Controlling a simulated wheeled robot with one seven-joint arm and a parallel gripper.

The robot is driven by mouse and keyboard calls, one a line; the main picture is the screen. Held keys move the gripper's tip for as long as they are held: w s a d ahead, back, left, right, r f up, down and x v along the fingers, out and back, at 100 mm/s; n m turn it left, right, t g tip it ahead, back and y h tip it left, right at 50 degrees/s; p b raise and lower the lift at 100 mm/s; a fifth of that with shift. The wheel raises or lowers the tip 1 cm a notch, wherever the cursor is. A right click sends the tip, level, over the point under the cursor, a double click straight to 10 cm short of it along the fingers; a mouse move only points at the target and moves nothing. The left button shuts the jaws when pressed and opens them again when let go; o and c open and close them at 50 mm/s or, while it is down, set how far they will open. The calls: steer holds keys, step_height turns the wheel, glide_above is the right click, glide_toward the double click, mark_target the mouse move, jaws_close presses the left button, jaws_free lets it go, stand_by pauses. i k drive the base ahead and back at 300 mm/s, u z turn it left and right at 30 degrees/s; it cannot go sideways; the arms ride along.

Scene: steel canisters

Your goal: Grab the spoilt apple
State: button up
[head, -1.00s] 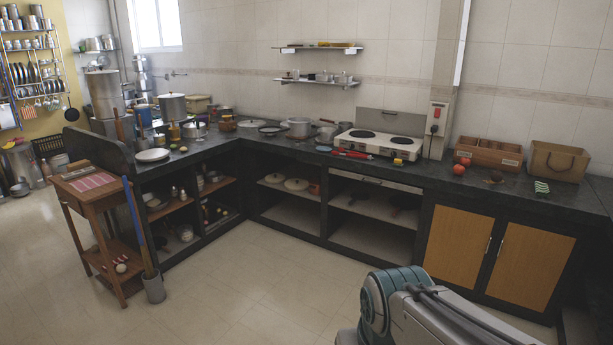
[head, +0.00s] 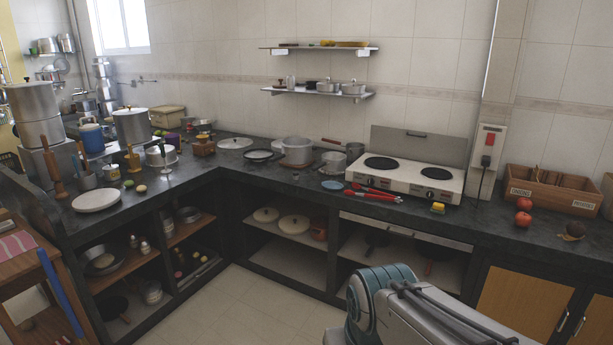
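Two red, round fruits that look like apples sit close together on the dark counter at the right in the head view, the rear one (head: 523,204) just behind the front one (head: 522,219). A dark brown, roundish thing (head: 574,231) lies to their right on the same counter. It may be the spoilt apple, but it is too small to tell. No spoiling shows clearly on the red ones. Part of my arm shows at the bottom. My gripper is out of view.
A wooden divided box (head: 552,190) stands behind the fruits. A white two-plate stove (head: 405,177), a yellow sponge (head: 438,208) and red-handled tools (head: 370,194) lie to their left. Cupboard doors (head: 520,300) are below. Bare floor (head: 262,300) shows in front of the counter.

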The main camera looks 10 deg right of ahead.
mark_target(576, 229)
steer(key=i, duration=1.3)
steer(key=z, duration=3.2)
steer(key=i, duration=2.55)
steer(key=u, duration=1.3)
